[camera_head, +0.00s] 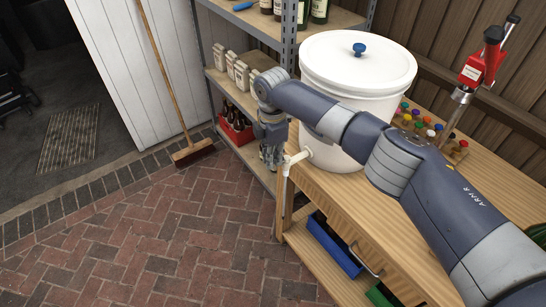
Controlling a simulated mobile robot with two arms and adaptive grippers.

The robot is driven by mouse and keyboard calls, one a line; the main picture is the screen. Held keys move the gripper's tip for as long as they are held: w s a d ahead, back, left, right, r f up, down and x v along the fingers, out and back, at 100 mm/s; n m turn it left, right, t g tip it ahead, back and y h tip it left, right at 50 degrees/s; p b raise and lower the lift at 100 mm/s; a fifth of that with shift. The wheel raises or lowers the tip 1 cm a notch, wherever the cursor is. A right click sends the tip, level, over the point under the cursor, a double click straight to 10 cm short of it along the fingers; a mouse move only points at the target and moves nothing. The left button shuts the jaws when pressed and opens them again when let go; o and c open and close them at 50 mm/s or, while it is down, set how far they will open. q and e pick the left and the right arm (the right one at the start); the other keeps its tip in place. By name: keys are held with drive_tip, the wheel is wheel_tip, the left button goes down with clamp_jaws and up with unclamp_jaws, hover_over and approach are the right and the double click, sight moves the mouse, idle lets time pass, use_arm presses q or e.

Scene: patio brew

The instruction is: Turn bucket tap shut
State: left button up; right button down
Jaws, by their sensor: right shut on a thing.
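The white lidded bucket (346,88) stands upright on the wooden bench (332,192), with a blue knob on its lid. Its white tap (296,160) sticks out low on the left side of the bucket, over the bench's edge, with a spout pointing down. My right arm reaches across the front of the bucket. My right gripper (270,156) points down beside the tap, shut, its fingers at the tap's outer end. What lies between the fingers is mostly hidden, and I cannot tell how the tap's handle is turned. My left gripper is not in view.
A metal shelf with bottles, cartons and a red crate (236,131) stands behind the gripper. A red capping tool (480,62) and several coloured caps (418,122) are on the bench. A blue bin (333,245) sits below. A broom (192,152) leans left; the brick floor is clear.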

drive_tip(key=shift+w+d+m+b, duration=0.25)
drive_tip(key=shift+w+m+b, duration=0.65)
drive_tip(key=shift+m+b, duration=1.35)
drive_tip(key=shift+w+d+m+b, duration=0.2)
drive_tip(key=shift+w+m+b, duration=0.65)
drive_tip(key=shift+m+b, duration=1.4)
drive_tip(key=shift+w+d+m+b, duration=0.25)
drive_tip(key=shift+w+m+b, duration=0.85)
drive_tip(key=shift+m, duration=2.1)
drive_tip(key=shift+s, duration=0.2)
drive_tip(key=c, duration=1.7)
unclamp_jaws()
